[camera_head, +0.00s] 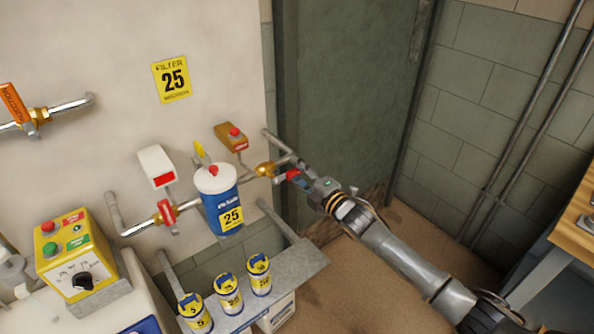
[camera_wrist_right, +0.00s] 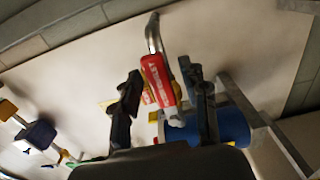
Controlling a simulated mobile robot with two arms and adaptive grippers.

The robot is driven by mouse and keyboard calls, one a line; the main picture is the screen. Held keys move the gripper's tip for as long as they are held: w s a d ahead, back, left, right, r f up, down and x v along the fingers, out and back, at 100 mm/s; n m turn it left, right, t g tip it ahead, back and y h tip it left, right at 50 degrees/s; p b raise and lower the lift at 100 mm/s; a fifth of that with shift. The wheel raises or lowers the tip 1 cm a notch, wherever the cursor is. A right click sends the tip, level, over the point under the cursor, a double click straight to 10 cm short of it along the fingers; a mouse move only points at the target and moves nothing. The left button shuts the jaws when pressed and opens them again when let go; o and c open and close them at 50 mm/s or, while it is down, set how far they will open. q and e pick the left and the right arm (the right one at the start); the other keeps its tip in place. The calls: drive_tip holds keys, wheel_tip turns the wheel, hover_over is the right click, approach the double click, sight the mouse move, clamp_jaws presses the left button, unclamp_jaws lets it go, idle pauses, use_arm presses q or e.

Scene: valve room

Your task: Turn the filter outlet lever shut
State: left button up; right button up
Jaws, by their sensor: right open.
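The blue filter housing (camera_head: 226,208) with a white cap and a yellow "25" label hangs on the pipe line at the wall. To its right is a brass valve (camera_head: 265,170), with a red lever (camera_head: 292,175) at my right gripper (camera_head: 300,180). In the right wrist view the red lever (camera_wrist_right: 158,80) with white lettering lies between the two dark fingers of my right gripper (camera_wrist_right: 160,72). The fingers stand apart on either side of it, with a visible gap. The lever's far end is partly hidden in the head view. My left gripper is out of view.
Another valve with a red handle (camera_head: 166,212) sits left of the housing. A yellow control box (camera_head: 76,255) is at lower left. A shelf (camera_head: 290,275) below carries several small labelled cans (camera_head: 229,294). The floor on the right is open.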

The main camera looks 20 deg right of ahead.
drive_tip(key=shift+w+a, duration=0.1)
drive_tip(key=shift+w, duration=0.2)
clamp_jaws()
drive_tip(key=shift+a+r, duration=0.1)
drive_tip(key=shift+a, duration=0.05)
